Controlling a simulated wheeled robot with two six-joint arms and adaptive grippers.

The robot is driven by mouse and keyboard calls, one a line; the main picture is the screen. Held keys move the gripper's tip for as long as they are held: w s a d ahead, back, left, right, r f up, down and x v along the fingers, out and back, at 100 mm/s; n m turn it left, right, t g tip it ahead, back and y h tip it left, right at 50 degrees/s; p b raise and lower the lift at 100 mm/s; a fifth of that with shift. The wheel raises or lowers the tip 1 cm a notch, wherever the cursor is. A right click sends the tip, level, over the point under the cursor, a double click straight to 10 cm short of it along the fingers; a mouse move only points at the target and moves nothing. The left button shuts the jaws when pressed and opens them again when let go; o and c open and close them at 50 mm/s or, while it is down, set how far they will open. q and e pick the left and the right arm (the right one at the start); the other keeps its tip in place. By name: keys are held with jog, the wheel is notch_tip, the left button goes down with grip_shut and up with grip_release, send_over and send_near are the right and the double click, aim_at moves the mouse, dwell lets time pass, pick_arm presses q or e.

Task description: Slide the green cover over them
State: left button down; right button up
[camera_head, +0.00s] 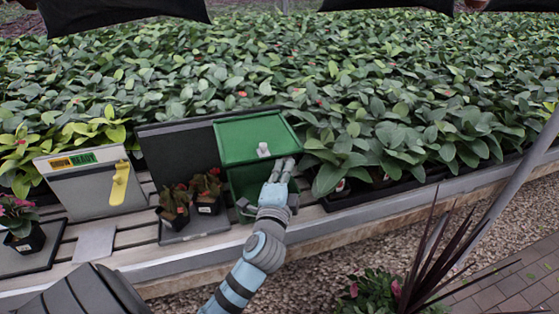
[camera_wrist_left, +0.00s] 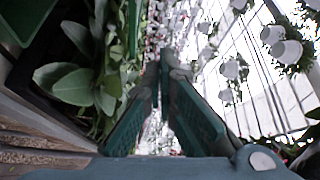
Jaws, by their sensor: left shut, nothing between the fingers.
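The green cover (camera_head: 240,137) is a flat panel with a raised rim, at the right end of a dark backboard. A small pale knob (camera_head: 263,150) stands on its lower part. Two small dark pots (camera_head: 207,206) with reddish-green plants stand on a grey plate to the left, uncovered. My left gripper (camera_head: 283,164) is shut and empty, just right of the knob and in front of the cover's lower right corner. I cannot tell whether it touches the cover. It hides part of the green area (camera_head: 243,180) below the cover. In the left wrist view its fingers are close together.
A grey panel (camera_head: 85,180) with a yellow handle and a label stands at left. A pink-flowered pot (camera_head: 24,235) is at the far left. Dense leafy plants (camera_head: 400,130) fill the back and right. A post (camera_head: 515,185) slants at right. Gravel lies in front.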

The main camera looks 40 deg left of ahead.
aim_at(276, 150)
pick_arm(q)
jog(key=x, duration=0.8)
jog(key=shift+w+a+f, duration=0.2)
jog(key=shift+w, duration=0.15)
jog(key=shift+s+a+f, duration=0.1)
jog(key=shift+s+a, duration=0.3)
jog(key=shift+a, duration=0.2)
jog(key=shift+s+a+f, duration=0.1)
jog(key=shift+s+a, duration=0.3)
jog(key=shift+a, duration=0.25)
jog(key=shift+s+a, duration=0.3)
jog(key=shift+s, duration=0.1)
jog(key=shift+f, duration=0.1)
jog(key=shift+d, duration=0.1)
